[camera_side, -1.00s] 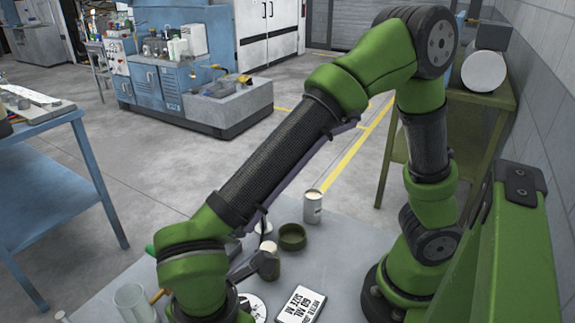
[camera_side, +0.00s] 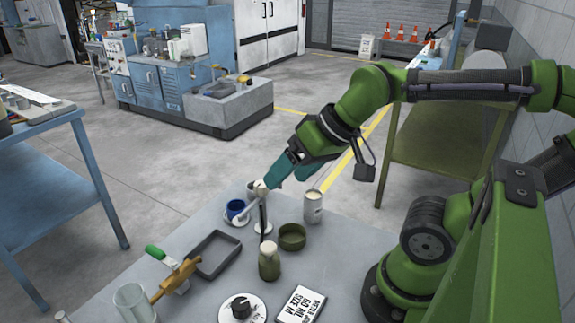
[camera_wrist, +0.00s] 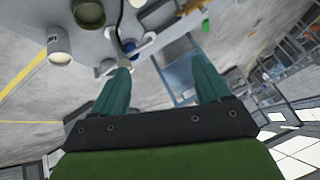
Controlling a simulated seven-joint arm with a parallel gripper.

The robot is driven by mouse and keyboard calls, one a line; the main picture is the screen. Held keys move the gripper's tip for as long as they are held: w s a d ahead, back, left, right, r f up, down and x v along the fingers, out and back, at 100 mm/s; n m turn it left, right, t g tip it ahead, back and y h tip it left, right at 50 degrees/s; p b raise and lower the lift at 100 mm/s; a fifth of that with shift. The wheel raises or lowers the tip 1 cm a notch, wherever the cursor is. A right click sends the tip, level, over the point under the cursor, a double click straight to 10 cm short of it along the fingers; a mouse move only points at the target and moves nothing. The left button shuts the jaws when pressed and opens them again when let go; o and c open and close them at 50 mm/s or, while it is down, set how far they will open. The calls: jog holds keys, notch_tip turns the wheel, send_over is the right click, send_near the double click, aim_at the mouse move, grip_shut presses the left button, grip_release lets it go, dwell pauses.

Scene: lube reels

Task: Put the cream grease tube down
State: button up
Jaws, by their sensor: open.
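A slim pale, cream-ended piece (camera_side: 250,204), which looks like the cream grease tube, slants beside the blue cup (camera_side: 236,208) at the table's far side. It also shows in the wrist view (camera_wrist: 143,47), its near end close to my left-hand fingertip. I cannot tell what supports it or whether a finger touches it. My gripper (camera_side: 272,182) has teal fingers, which point down and left at its upper end. In the wrist view the fingers (camera_wrist: 165,65) are spread apart, with nothing seen clasped between them. A thin dark post (camera_side: 263,212) on a white base stands just below the fingertips.
A cream-topped bottle (camera_side: 269,262), an olive bowl (camera_side: 291,237) and a can (camera_side: 313,207) stand nearby. A grey tray (camera_side: 215,240), a green-handled tool (camera_side: 177,272), a clear beaker (camera_side: 134,303) and a labelled card (camera_side: 301,305) are nearer the front. Bare tabletop (camera_side: 345,250) shows at right.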

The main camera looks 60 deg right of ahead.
jog(key=shift+s+d+r+m, duration=0.1)
jog(key=shift+d+m, duration=0.25)
jog(key=shift+m, duration=0.05)
